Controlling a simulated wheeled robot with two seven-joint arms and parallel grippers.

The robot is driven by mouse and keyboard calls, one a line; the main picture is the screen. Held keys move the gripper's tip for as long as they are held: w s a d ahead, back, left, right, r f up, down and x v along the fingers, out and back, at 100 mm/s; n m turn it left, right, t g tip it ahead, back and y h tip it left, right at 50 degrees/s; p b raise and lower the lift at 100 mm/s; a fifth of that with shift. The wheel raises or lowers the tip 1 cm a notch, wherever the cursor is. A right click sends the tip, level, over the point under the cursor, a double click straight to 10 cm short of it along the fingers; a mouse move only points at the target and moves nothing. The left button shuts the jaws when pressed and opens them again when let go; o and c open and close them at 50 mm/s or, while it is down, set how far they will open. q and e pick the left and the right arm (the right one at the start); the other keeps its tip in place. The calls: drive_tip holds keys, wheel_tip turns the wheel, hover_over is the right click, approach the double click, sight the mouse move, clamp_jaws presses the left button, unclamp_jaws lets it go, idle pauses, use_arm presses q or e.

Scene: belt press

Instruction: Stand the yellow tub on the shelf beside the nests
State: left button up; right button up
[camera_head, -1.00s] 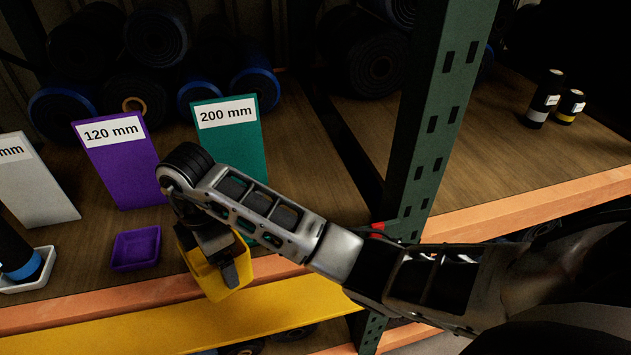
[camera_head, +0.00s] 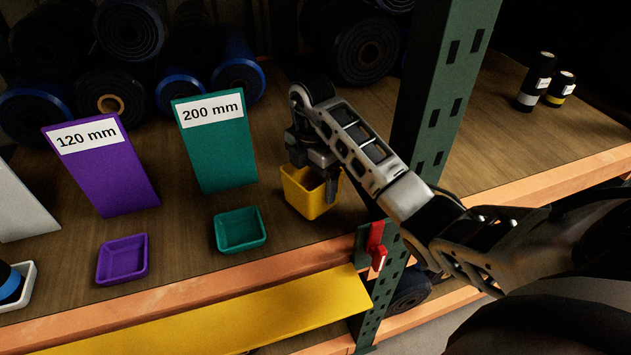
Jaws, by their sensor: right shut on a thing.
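The yellow tub (camera_head: 303,196) is upright at the right end of the left shelf bay, beside the teal nest (camera_head: 240,230). I cannot tell whether its base touches the shelf board (camera_head: 185,225). My right gripper (camera_head: 328,180) is shut on the tub's rim from above. The purple nest (camera_head: 123,259) and a white nest (camera_head: 22,287) holding a dark roll with a blue band stand further left. My left gripper is not in view.
A teal 200 mm sign (camera_head: 218,150) and a purple 120 mm sign (camera_head: 100,170) stand behind the nests. A green rack post (camera_head: 440,100) rises close to my right arm. Dark rolls (camera_head: 130,30) lie at the back. A yellow strip (camera_head: 210,322) runs along the front.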

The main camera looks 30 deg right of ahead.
sight(312, 186)
drive_tip(key=shift+w+d, duration=0.25)
drive_tip(key=shift+d, duration=0.45)
wheel_tip(312, 186, down, 4)
drive_tip(key=shift+r+b, duration=0.15)
drive_tip(key=shift+b, duration=0.55)
drive_tip(key=o, duration=0.8)
